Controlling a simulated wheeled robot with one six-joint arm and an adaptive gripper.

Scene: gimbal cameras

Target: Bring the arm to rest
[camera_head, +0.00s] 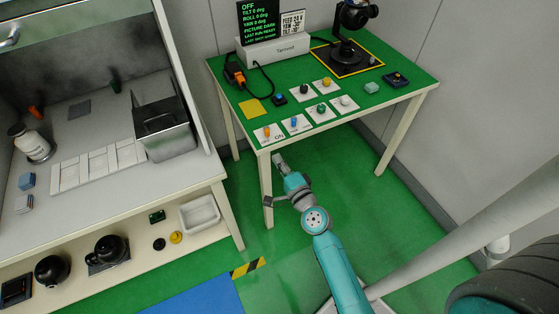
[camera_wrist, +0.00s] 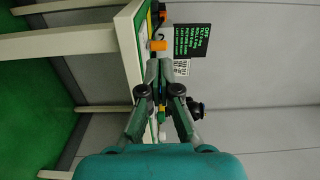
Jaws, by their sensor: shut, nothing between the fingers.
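My gripper (camera_head: 279,159) is at the end of my teal arm, close to the front edge of the green-topped table (camera_head: 300,82), by its front left leg. In the wrist view, the fingertips of my gripper (camera_wrist: 160,68) come together with nothing held between them. The picture there is turned on its side, and the table edge (camera_wrist: 131,50) shows just beyond the fingers. In the head view my arm reaches up from the lower middle, bent at the joints. The fingertips look small there.
The table bears a display screen (camera_head: 265,20), a black gimbal camera (camera_head: 350,20), an orange-and-black device (camera_head: 235,75) and several switches on white plates. A bench (camera_head: 200,170) with a grey bin (camera_head: 165,128) stands at left. Green floor (camera_head: 375,215) is open right of my arm.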

